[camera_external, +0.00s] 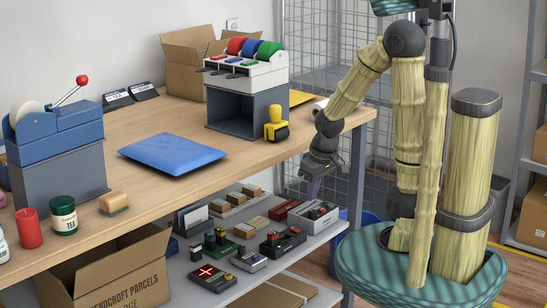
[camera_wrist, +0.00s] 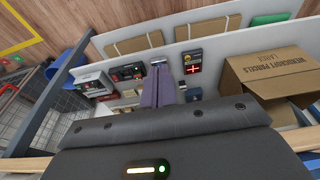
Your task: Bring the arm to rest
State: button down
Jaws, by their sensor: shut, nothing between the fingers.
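My gripper (camera_external: 314,186) hangs down off the counter's front edge in the external view, above the lower shelf and left of my base. Its fingers are together and hold nothing. In the wrist view the purple-grey fingers (camera_wrist: 165,90) point down toward the shelf, side by side. My arm is bent at the elbow, with the forearm sloping down to the left.
The wooden counter (camera_external: 240,152) carries a blue parcel (camera_external: 172,153), a yellow stamp (camera_external: 277,125) and a tape dispenser rack (camera_external: 246,75). The lower shelf (camera_external: 245,281) holds several small devices. An open carton (camera_external: 100,275) stands front left. Wire mesh (camera_external: 335,80) is behind.

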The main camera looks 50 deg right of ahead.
jog(key=w+p+v, duration=0.2)
jog(key=p+v, duration=0.9)
jog(key=v, duration=0.1)
jog(key=w+r+p+v, duration=0.1)
jog(key=w+p+v, duration=0.2)
jog(key=p+v, duration=0.8)
jog(key=shift+r+p, duration=0.35)
jog(key=shift+r, duration=0.2)
jog(key=shift+w, duration=0.1)
